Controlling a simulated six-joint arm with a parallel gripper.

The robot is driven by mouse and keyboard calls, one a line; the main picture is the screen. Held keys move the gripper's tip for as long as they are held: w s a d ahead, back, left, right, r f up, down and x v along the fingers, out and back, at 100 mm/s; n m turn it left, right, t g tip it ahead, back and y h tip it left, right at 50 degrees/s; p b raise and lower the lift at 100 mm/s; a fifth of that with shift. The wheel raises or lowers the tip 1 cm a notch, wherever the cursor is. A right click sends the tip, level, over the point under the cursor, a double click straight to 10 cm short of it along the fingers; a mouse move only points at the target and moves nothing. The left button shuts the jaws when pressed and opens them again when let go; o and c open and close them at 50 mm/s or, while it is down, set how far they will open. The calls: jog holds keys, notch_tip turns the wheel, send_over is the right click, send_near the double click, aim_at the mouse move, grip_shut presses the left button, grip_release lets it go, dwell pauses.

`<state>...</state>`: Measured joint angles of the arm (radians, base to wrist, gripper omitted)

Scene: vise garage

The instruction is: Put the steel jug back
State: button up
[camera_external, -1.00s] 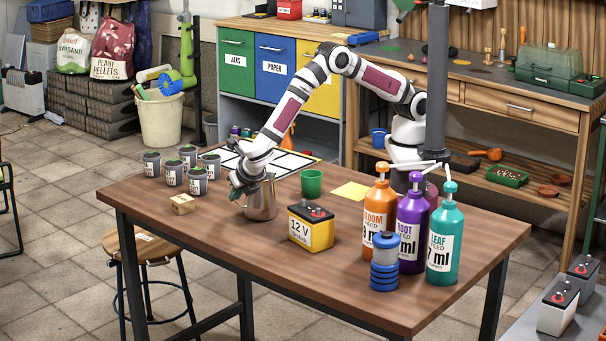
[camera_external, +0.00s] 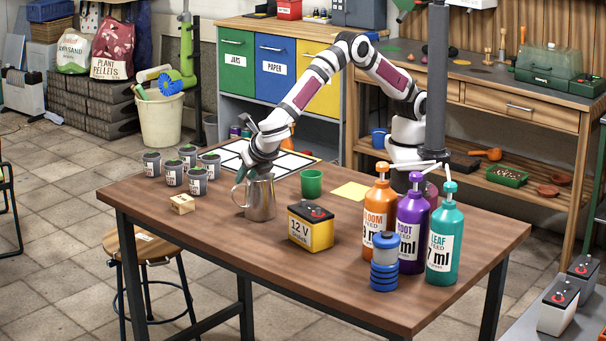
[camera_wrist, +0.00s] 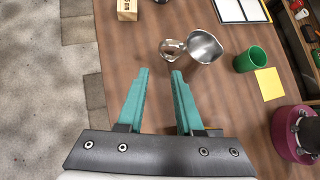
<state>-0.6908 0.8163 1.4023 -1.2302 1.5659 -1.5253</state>
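The steel jug (camera_external: 261,200) stands upright on the wooden table, its handle on the left. It also shows in the wrist view (camera_wrist: 206,48), with its handle toward the left. My gripper (camera_external: 243,174) is above and behind the jug's handle in the external view. In the wrist view its two teal fingers (camera_wrist: 160,72) are spread with nothing between them. The handle lies just beyond the fingertips, apparently apart from them. The gripper partly hides the area behind the jug's rim in the external view.
A white board with black-outlined squares (camera_external: 292,162) lies behind the jug. A green cup (camera_external: 311,184), yellow sheet (camera_external: 350,191), wooden block (camera_external: 182,204), battery (camera_external: 311,229) and several potted seedlings (camera_external: 173,174) surround it. Pump bottles (camera_external: 411,237) stand at the right. The front left tabletop is clear.

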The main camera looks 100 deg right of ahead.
jog(key=s+d+r+m+g+y, duration=0.25)
jog(key=s+d+r+m, duration=0.25)
jog(key=s+d+m, duration=0.3)
jog(key=s+d+r+m+g+y, duration=0.25)
jog(key=s+d+r+m, duration=0.2)
jog(key=s+m, duration=0.45)
jog(key=s+f+m+t+y, duration=0.1)
jog(key=s+m+y, duration=0.4)
jog(key=s+m, duration=0.7)
jog(key=shift+s+f+m, duration=0.3)
jog(key=shift+s+m, duration=0.1)
jog(key=shift+s, duration=0.15)
